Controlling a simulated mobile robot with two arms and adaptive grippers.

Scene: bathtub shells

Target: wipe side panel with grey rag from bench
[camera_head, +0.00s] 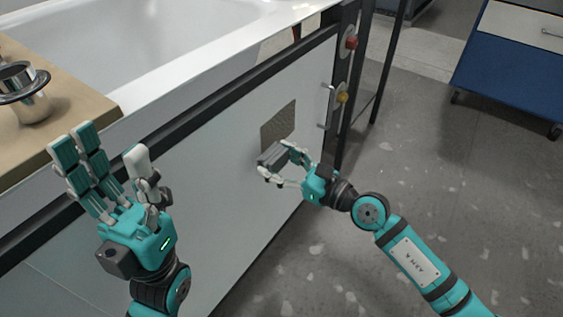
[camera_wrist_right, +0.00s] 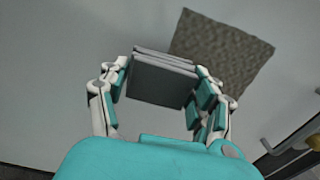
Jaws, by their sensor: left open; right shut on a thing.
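The white side panel (camera_head: 225,150) of the tub runs diagonally across the head view. A square brownish-grey textured patch (camera_head: 279,124) is on it near its right end; the patch also shows in the right wrist view (camera_wrist_right: 222,50). My right gripper (camera_head: 272,164) is shut on the folded grey rag (camera_head: 272,155), just below the patch. In the right wrist view the rag (camera_wrist_right: 160,80) sits between the fingers, close to the panel; I cannot tell whether it touches. My left gripper (camera_head: 112,175) is open and empty in front of the panel's left part, fingers up.
A wooden bench (camera_head: 85,100) with a metal cup-like part (camera_head: 28,95) lies across the tub (camera_head: 150,40) at left. A red knob (camera_head: 351,43), a yellow knob (camera_head: 342,97) and a handle (camera_head: 325,108) are at the panel's right end. A blue cabinet (camera_head: 505,70) stands far right; the floor between is clear.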

